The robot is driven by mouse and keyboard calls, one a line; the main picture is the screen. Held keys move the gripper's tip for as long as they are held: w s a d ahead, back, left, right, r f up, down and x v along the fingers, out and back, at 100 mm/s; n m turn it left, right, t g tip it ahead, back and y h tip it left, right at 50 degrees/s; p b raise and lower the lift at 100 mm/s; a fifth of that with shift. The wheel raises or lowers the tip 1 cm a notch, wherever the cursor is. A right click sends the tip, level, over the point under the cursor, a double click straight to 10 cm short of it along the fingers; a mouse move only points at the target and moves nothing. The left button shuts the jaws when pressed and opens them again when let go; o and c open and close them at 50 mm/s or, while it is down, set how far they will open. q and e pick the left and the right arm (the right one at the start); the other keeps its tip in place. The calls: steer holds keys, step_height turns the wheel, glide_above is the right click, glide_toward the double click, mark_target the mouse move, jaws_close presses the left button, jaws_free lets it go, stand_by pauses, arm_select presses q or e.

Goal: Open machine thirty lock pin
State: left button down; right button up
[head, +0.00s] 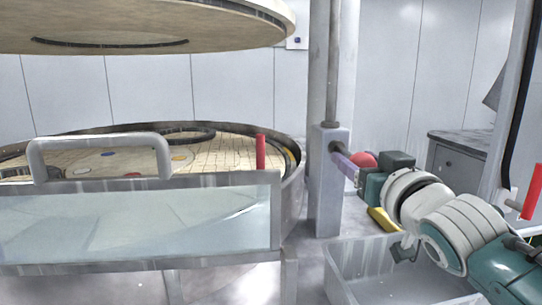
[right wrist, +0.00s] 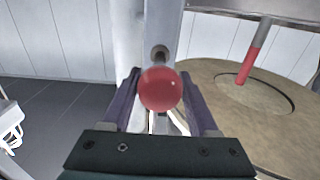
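The lock pin shows as a red ball knob (head: 363,159) on the side of a grey post (head: 328,195) beside the round machine. In the right wrist view the red knob (right wrist: 160,90) sits in the middle, with its dark shaft (right wrist: 159,54) running into the post (right wrist: 157,25) behind. My right gripper (head: 349,165) reaches in from the right at the post. Its purple fingers (right wrist: 160,98) stand on either side of the knob, with a narrow gap showing at each side. The tips are near the post; whether they touch it is unclear. My left gripper is not in view.
A glass-fronted guard with a grey handle (head: 98,143) stands before the lower platen (head: 215,152). The upper platen (head: 150,25) hangs above. A red-gripped rod (head: 261,152) stands at the platen edge. A clear bin (head: 400,268) lies below my right arm.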

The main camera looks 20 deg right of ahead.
steer(key=o, duration=0.3)
steer(key=shift+f, duration=0.1)
steer(key=v, duration=1)
stand_by(0.4)
